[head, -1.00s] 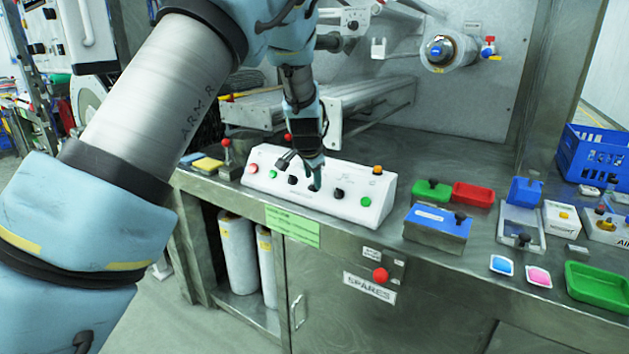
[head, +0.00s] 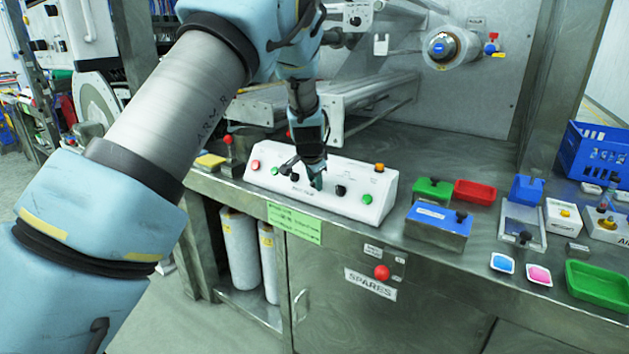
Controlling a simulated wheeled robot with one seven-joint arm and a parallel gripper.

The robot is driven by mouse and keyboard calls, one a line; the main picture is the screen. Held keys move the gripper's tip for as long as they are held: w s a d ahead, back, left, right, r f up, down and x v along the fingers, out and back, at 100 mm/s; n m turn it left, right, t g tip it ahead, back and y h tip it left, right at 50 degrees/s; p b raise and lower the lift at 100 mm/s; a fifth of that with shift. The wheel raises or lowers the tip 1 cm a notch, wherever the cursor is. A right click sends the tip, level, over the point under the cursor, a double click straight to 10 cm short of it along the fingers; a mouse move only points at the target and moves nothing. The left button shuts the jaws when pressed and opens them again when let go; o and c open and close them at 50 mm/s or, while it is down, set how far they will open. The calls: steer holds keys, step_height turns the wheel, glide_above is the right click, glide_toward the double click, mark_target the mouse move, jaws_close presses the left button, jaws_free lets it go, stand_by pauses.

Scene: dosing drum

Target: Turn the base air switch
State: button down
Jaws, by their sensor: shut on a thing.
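A white sloped control box (head: 377,208) stands on the steel counter at the middle of the head view. Its face carries a row of black knobs, with coloured buttons at its ends. My gripper (head: 317,183) points down at the middle of this face. It is shut on a black switch knob there, and its fingers hide most of that knob. Another black knob (head: 340,190) shows just to the right of the fingers. The small print on the box is too blurred to read, so I cannot tell the held switch by its label.
A green tray (head: 433,189), a red tray (head: 475,192) and a blue-topped box (head: 440,222) stand to the right. A red button (head: 382,272) sits on the cabinet front below. A metal roller frame (head: 370,97) is behind my gripper.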

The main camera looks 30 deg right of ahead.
stand_by(0.5)
steer(key=n+g+b, duration=0.2)
steer(key=n, duration=0.1)
steer(key=n+h+b, duration=0.1)
steer(key=shift+w+a+n+g, duration=0.15)
steer(key=shift+w+n+g, duration=0.15)
steer(key=shift+w+g, duration=0.1)
steer(key=n+g+h+b, duration=0.1)
steer(key=n, duration=0.1)
steer(key=n+g+b, duration=0.1)
steer(key=n, duration=0.1)
steer(key=shift+n+h+b, duration=0.3)
steer(key=shift+h+b, duration=0.05)
steer(key=shift+h, duration=0.05)
stand_by(0.3)
steer(key=c, duration=0.9)
jaws_free()
steer(key=shift+a, duration=0.1)
steer(key=b+v, duration=0.2)
steer(key=v, duration=0.9)
steer(key=shift+w, duration=0.15)
